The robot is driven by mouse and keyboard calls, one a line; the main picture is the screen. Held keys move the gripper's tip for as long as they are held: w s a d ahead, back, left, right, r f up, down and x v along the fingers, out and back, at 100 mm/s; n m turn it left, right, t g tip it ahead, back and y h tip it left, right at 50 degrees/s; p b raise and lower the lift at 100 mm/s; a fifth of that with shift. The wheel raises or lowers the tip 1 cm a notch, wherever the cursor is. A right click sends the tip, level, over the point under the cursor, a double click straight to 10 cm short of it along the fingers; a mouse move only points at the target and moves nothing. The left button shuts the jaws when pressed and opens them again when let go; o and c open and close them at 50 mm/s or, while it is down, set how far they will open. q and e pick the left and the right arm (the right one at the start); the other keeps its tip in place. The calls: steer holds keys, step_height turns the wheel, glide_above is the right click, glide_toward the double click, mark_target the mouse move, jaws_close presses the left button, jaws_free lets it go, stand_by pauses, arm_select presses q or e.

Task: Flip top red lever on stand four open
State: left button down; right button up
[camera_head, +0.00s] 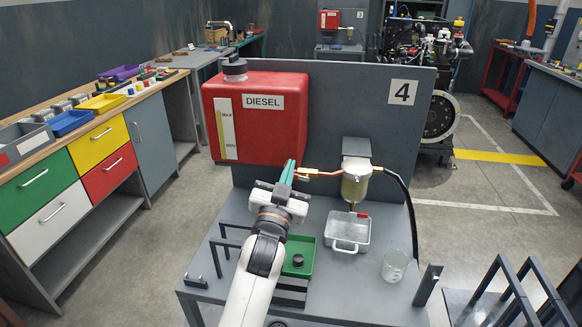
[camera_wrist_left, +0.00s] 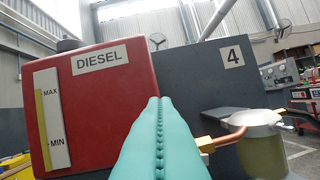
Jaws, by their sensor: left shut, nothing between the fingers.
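Stand four is a grey panel (camera_head: 340,110) with a "4" plate and a red DIESEL tank (camera_head: 255,125). A brass fitting (camera_head: 308,172) sits by the tank's lower right corner, with a copper pipe (camera_head: 334,175) running to the filter bowl (camera_head: 355,185). My left gripper (camera_head: 290,168) is shut and empty, its teal fingers at the tank's lower right edge beside the fitting. In the left wrist view, the shut fingers (camera_wrist_left: 160,108) cover the valve area in front of the tank. I cannot make out the top red lever; a small red part (camera_head: 362,215) shows below the bowl.
A black hose (camera_head: 408,200) hangs right of the filter. A drawer workbench (camera_head: 75,185) stands at left.

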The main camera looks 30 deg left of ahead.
arm_select(q)
steer(key=b+v, duration=0.1)
steer(key=v, duration=0.5)
steer(key=shift+s+f, duration=0.35)
